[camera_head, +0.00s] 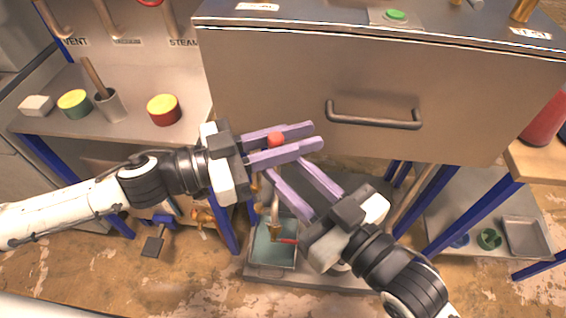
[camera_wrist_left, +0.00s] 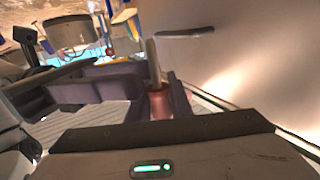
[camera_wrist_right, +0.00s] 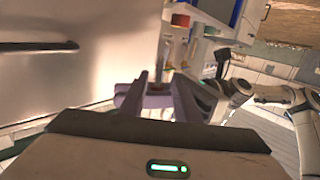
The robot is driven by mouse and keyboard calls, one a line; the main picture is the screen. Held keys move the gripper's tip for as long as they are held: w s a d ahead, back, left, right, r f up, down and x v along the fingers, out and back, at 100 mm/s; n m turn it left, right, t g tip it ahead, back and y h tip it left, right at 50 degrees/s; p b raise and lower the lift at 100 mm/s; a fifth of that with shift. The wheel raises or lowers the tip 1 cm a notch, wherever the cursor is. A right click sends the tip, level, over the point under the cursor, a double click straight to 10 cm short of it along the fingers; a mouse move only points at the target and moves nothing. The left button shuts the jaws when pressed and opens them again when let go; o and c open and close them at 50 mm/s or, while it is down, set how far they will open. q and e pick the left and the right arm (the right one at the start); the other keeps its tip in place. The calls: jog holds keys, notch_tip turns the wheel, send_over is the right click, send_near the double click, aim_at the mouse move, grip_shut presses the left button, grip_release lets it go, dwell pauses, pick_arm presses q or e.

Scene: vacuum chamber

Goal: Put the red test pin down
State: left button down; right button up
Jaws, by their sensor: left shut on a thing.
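The red test pin (camera_head: 276,140) shows as a red knob between the purple fingers of my left gripper (camera_head: 304,140), which is shut on it in front of the steel drawer. In the left wrist view its red part (camera_wrist_left: 159,104) sits between the fingers, with a pale shaft running up from it. My right gripper (camera_head: 290,166) is below and close to the left one, its fingers apart. A thin shaft (camera_wrist_right: 160,58) stands beyond the right fingers in the right wrist view; whether they touch it I cannot tell.
The steel cabinet front with its handle (camera_head: 374,117) is close behind the grippers. A left shelf carries a red and yellow cylinder (camera_head: 164,110), a green and yellow one (camera_head: 74,103) and a grey cup (camera_head: 111,106). A teal tray (camera_head: 262,255) is below. A grey tray (camera_head: 525,237) lies right.

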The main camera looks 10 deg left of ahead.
jog(key=shift+x, duration=0.85)
grip_shut()
pick_arm(q)
jog(key=c, duration=1.5)
grip_release()
jog(key=shift+c, duration=0.2)
jog(key=shift+a, duration=0.1)
